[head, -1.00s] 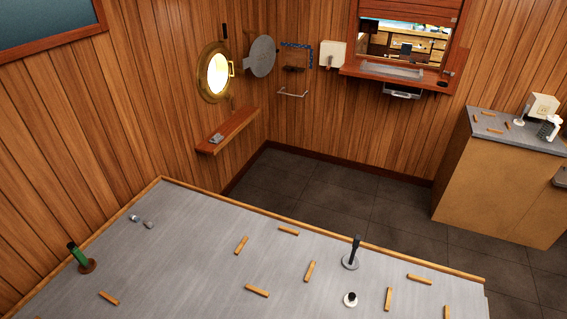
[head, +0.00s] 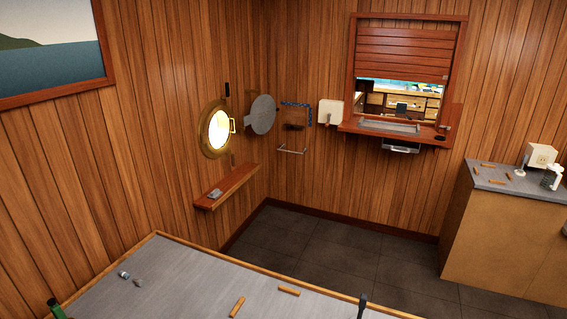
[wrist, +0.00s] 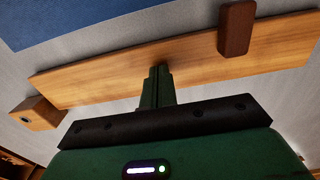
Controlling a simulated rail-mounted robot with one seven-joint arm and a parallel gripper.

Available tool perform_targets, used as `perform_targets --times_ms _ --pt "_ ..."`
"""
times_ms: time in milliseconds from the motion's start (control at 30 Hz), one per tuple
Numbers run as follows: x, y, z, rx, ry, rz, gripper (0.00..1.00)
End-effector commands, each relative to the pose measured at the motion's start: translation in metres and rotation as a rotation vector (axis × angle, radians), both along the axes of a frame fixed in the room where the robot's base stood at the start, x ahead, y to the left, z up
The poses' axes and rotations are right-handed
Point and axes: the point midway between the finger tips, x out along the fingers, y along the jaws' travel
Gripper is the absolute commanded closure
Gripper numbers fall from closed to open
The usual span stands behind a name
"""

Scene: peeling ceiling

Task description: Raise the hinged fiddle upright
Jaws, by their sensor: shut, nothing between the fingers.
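In the wrist view, a long, flat wooden strip (wrist: 110,76) crosses the picture above a grey surface. It may be the hinged fiddle, but I cannot see a hinge. A dark brown block (wrist: 236,28) overlaps its right part, and a lighter wooden block (wrist: 38,112) is at its left end. My gripper (wrist: 158,72) is shut and empty, its dark green fingers pointing at the strip's middle. The fingertips overlap the strip in the picture; I cannot tell whether they touch it. My gripper does not show in the head view.
In the head view, the grey table (head: 190,285) carries wooden bars (head: 237,306) and a green upright object (head: 55,308). A wall shelf (head: 226,187), brass porthole (head: 216,130) and shuttered hatch (head: 402,125) lie beyond. A counter (head: 510,190) stands at right. Dark floor (head: 330,250) between is clear.

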Motion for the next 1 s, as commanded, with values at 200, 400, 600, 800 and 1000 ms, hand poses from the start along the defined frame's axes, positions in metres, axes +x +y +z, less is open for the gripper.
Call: perform_targets --times_ms 200,400,600,800,1000 --pt "-0.001 0.001 -0.001 0.0 0.0 0.0 1.0" --pt "0.0 0.0 0.008 0.0 0.0 -0.001 1.0" --pt "0.0 0.0 0.007 0.0 0.0 0.0 1.0" --pt "0.001 -0.001 0.012 0.0 0.0 -0.001 1.0" --pt "0.001 0.0 0.01 0.0 0.0 0.0 1.0"
